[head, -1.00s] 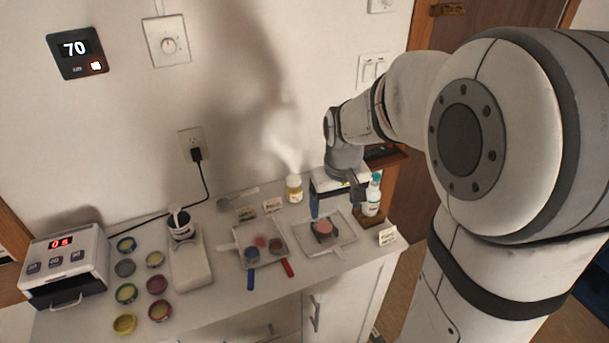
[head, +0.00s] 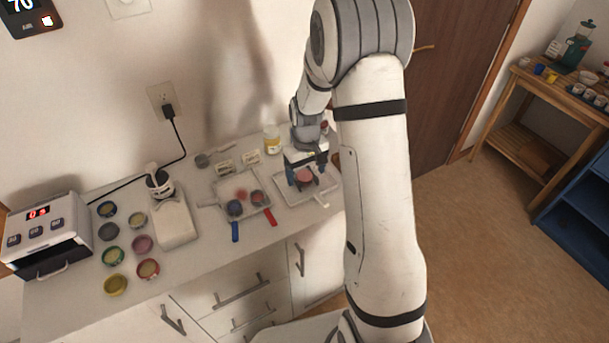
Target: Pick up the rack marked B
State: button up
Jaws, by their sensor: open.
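My gripper (head: 306,176) is open over a white tray (head: 326,199) at the right end of the counter. Its blue-tipped fingers are low around a pink round piece (head: 304,174) on that tray; I cannot tell whether they touch it. No letter B is readable, so I cannot tell which thing is the rack.
Several small colored jars (head: 143,243) and a white block (head: 172,222) stand to the left. A device with a red display (head: 45,232) is at the far left. A yellow-labelled bottle (head: 271,139) and small cards (head: 250,158) stand behind the trays.

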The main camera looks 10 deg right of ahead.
notch_tip(320, 180, down, 2)
jog(key=c, duration=1.1)
